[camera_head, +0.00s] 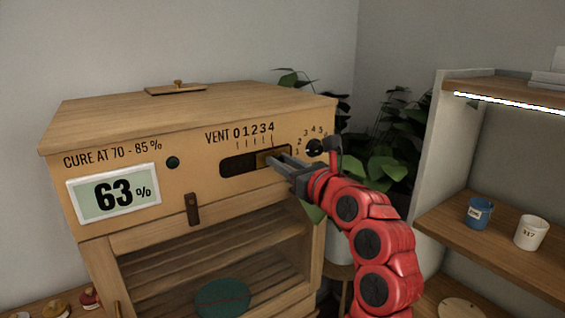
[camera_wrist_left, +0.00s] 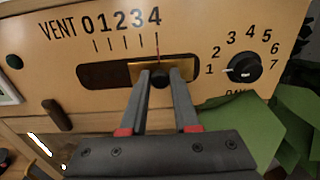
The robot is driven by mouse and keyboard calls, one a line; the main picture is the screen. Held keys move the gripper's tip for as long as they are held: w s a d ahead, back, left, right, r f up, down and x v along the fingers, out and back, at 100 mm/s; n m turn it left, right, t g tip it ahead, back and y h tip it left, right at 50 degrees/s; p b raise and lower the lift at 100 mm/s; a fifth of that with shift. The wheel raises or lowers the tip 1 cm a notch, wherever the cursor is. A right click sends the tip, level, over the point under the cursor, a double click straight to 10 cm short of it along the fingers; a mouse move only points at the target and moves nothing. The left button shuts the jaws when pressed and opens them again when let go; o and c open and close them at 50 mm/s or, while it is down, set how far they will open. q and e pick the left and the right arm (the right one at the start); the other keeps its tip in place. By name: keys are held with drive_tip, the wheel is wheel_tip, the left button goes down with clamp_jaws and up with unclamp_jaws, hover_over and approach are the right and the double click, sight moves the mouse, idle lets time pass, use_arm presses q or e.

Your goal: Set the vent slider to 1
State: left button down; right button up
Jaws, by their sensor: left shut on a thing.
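The vent slider is a brass plate with a dark knob in a dark horizontal slot on the wooden cabinet front. In the left wrist view the slider (camera_wrist_left: 135,70) sits at the right end of the slot (camera_wrist_left: 100,76), its red line under the 4 of the scale 0 to 4. In the head view the slider (camera_head: 262,159) is partly hidden by my gripper. My left gripper (camera_head: 272,161) is shut on the slider's knob; its fingers (camera_wrist_left: 160,80) stand on either side of the knob in the left wrist view. My right gripper is not in view.
A round dial (camera_head: 314,147) numbered 1 to 7 sits close right of the slot. A display (camera_head: 115,193) reads 63%, under "CURE AT 70 - 85%". A wooden latch (camera_head: 192,209) sits below the slot. Plants (camera_head: 385,160) and a shelf (camera_head: 500,225) stand to the right.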

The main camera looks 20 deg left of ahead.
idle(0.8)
use_arm(q)
drive_tip(key=s+a+b, duration=0.1)
drive_tip(key=s+a, duration=0.2)
drive_tip(key=s, duration=0.2)
drive_tip(key=shift+a+b, duration=0.35)
drive_tip(key=shift+b, duration=0.05)
drive_tip(key=shift+w, duration=0.1)
drive_tip(key=c, duration=0.7)
unclamp_jaws()
drive_tip(key=shift+d, duration=0.1)
